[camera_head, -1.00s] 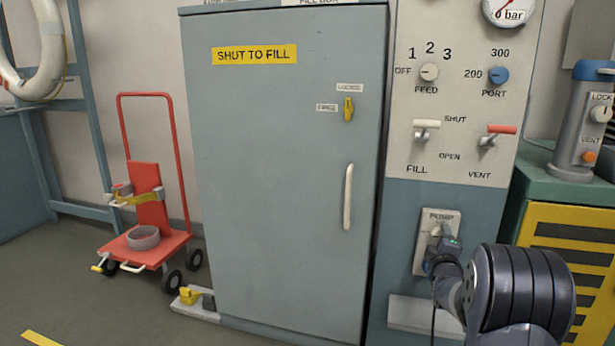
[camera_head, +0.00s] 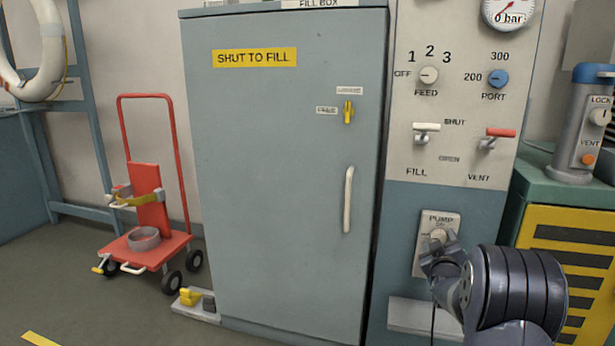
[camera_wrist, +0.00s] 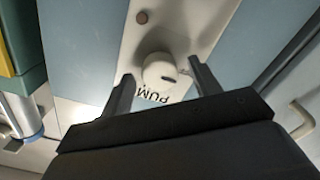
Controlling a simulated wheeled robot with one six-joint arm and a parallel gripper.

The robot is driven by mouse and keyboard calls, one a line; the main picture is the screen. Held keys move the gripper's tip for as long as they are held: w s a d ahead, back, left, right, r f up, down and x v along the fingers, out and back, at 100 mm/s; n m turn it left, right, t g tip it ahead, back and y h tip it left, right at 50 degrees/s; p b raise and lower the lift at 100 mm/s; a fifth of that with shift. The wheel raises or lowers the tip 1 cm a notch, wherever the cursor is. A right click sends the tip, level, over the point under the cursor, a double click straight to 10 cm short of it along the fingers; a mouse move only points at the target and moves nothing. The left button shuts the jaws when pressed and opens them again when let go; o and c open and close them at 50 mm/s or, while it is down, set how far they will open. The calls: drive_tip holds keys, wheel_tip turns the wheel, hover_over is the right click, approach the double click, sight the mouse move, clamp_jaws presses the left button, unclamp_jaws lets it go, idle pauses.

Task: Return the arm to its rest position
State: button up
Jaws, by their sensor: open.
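My gripper (camera_head: 432,258) is at the lower right in the head view, in front of the pump switch plate (camera_head: 430,222) on the blue lower panel. In the wrist view my gripper (camera_wrist: 158,82) is open. Its two fingers stand on either side of the round pale pump knob (camera_wrist: 160,69), with nothing held between them. I cannot tell whether a finger touches the knob. The knob also shows in the head view (camera_head: 438,236), just above my gripper. My dark arm rises from the lower right and hides part of the panel.
The closed grey fill box door (camera_head: 285,180) is left of the panel. The fill lever (camera_head: 426,127) and vent lever (camera_head: 500,132) sit above the pump plate. A green-topped cabinet (camera_head: 565,190) stands close on the right. A red hand cart (camera_head: 150,245) stands at left on open floor.

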drive_tip(key=m+p, duration=0.5)
drive_tip(key=m, duration=0.1)
drive_tip(key=shift+r, duration=0.2)
drive_tip(key=shift+f+m+p, duration=0.15)
drive_tip(key=shift+m+p, duration=1.15)
drive_tip(key=shift+m, duration=0.4)
